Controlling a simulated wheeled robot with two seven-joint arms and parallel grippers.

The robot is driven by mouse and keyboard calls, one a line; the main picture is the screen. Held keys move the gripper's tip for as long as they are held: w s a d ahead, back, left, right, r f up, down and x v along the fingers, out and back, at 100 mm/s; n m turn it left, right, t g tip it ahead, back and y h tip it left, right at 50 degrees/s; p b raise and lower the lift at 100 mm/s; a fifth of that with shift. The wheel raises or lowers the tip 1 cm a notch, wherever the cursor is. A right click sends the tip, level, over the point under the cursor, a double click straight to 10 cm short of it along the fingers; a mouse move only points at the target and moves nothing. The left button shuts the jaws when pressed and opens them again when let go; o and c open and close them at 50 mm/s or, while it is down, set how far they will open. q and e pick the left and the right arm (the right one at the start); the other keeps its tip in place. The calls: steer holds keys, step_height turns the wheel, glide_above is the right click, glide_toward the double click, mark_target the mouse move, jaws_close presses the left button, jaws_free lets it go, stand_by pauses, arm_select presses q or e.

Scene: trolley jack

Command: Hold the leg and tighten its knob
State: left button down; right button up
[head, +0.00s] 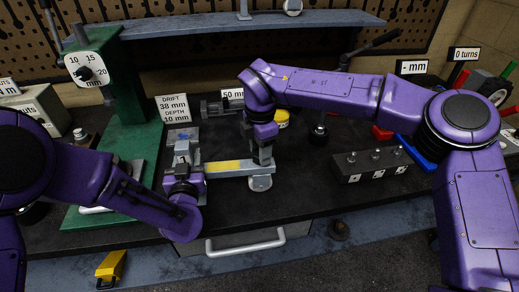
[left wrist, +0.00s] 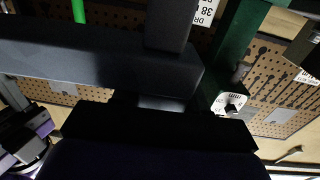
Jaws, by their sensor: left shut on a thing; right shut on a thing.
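A pale grey metal leg with a yellow band (head: 228,167) lies level, low over the dark bench top, between my two grippers. My left gripper (head: 183,172) is at its left end, shut on it and partly hidden by my purple wrist. My right gripper (head: 263,152) reaches down from above at its right end and is shut on it there. A pale block (head: 260,183) shows just under the right gripper. I cannot make out the knob; the grippers may hide it. In the left wrist view, large dark shapes fill the middle and hide the hold.
A green press (head: 125,110) with a white dial (head: 90,70) stands at the left. A black block with several studs (head: 370,165) sits right of the leg. A drawer handle (head: 245,244) is at the bench front. A yellow pedal (head: 111,266) is on the floor.

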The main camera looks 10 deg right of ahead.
steer(key=shift+m, duration=1)
steer(key=o, duration=1.1)
steer(key=shift+c, duration=0.2)
steer(key=shift+r, duration=0.1)
step_height(320, 180, up, 12)
arm_select(q)
steer(key=c, duration=0.5)
jaws_free()
